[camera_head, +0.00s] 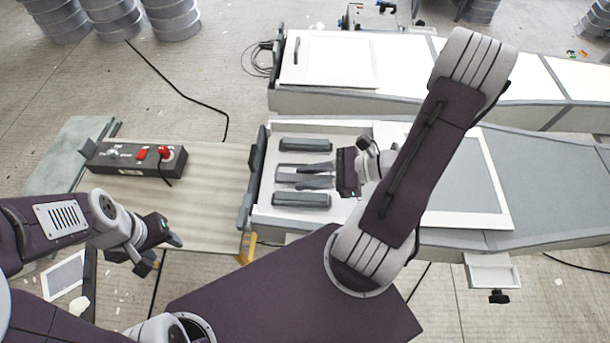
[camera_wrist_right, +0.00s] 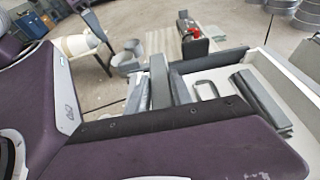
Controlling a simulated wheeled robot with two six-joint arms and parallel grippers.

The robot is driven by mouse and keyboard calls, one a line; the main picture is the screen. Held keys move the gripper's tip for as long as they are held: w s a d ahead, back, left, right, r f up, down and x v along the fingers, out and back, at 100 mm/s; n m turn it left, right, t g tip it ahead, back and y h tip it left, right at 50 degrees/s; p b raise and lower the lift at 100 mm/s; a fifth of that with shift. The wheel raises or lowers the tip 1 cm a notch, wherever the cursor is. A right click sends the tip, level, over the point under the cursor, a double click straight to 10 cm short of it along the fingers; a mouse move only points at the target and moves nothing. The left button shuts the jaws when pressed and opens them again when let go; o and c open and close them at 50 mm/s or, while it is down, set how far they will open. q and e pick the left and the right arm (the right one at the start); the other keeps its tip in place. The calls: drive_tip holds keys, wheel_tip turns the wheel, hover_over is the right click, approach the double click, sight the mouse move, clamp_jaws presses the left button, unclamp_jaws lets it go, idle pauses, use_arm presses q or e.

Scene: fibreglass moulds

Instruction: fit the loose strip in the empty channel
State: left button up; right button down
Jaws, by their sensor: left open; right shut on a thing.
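A pale tray (camera_head: 345,130) in the head view holds a dark grey strip (camera_head: 306,145) at its far side and another (camera_head: 301,200) at its near side. My right gripper (camera_head: 303,175) reaches in from the right between them, its fingers shut on a grey strip (camera_head: 286,178), mostly hidden by the fingers. In the right wrist view, my gripper's fingers (camera_wrist_right: 168,85) stand beside a dark-outlined rectangular channel (camera_wrist_right: 205,89), with a strip (camera_wrist_right: 262,102) beyond it. I cannot tell whether the held strip touches the tray floor. My left gripper (camera_head: 165,252) is open and empty.
A control box (camera_head: 135,157) with red buttons stands on the bench (camera_head: 205,185) left of the tray. A white frame (camera_head: 497,205) lies right of the tray, partly behind my right arm. A second pale line of tables (camera_head: 400,100) runs behind. The bench's middle is clear.

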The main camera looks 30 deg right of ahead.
drive_tip(key=shift+w+d+f+p, duration=0.2)
drive_tip(key=shift+w+f+p, duration=0.15)
drive_tip(key=shift+w, duration=0.1)
drive_tip(key=w+d+f, duration=0.1)
drive_tip(key=w, duration=0.1)
drive_tip(key=w+d+f, duration=0.1)
drive_tip(key=w+f, duration=0.1)
drive_tip(key=w, duration=0.1)
drive_tip(key=w+d+f, duration=0.1)
drive_tip(key=w+f, duration=0.1)
drive_tip(key=shift+w+d+p, duration=0.25)
drive_tip(key=shift+w+p, duration=0.1)
drive_tip(key=shift+w, duration=0.05)
wheel_tip(320, 180, down, 4)
drive_tip(key=shift+r, duration=0.2)
drive_tip(key=shift+f, duration=0.3)
drive_tip(key=c, duration=1.1)
unclamp_jaws()
use_arm(q)
drive_tip(key=shift+f, duration=0.1)
